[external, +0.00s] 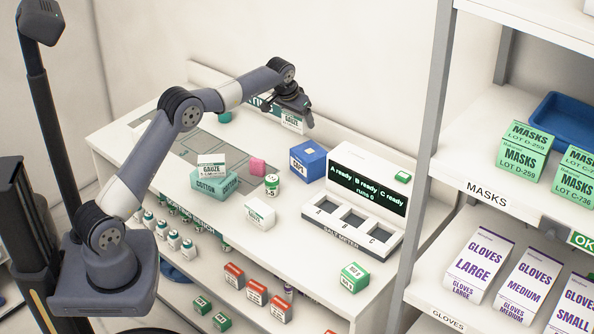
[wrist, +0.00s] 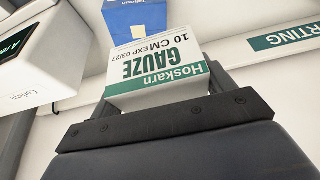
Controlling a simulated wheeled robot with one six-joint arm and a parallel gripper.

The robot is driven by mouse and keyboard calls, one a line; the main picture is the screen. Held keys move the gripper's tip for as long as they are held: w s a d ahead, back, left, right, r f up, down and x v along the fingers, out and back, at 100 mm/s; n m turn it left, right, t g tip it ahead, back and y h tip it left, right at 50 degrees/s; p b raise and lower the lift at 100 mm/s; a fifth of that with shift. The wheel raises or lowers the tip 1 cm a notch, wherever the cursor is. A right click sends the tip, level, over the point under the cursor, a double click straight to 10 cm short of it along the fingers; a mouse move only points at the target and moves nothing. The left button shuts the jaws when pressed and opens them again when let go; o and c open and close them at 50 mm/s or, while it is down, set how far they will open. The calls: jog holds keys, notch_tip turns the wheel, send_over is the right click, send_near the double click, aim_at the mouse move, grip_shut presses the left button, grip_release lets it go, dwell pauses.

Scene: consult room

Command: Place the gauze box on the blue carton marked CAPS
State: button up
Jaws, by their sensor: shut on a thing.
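My gripper (external: 293,106) is shut on a white and green gauze box (external: 292,124) and holds it in the air above the counter's back part. In the wrist view the gauze box (wrist: 158,78) sits between the two fingers, its GAUZE label showing upside down. The blue carton marked CAPS (external: 309,162) stands on the counter, below and slightly right of the held box in the external view. In the wrist view the blue carton (wrist: 137,20) shows beyond the gauze box, partly cut off by the frame's top edge. Its top looks bare in the external view.
A white meter (external: 372,160) with a dark display stands just right of the blue carton.

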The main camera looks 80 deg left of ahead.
aim_at(292, 125)
notch_tip(292, 125, down, 9)
jog(key=shift+f+p, duration=0.1)
jog(key=shift+p, duration=0.5)
jog(key=shift+f, duration=0.15)
jog(key=o, duration=1)
jog(key=b+v, duration=0.2)
jog(key=v, duration=1)
jog(key=shift+r+b, duration=0.25)
jog(key=shift+b, duration=0.15)
jog(key=shift+f, duration=0.15)
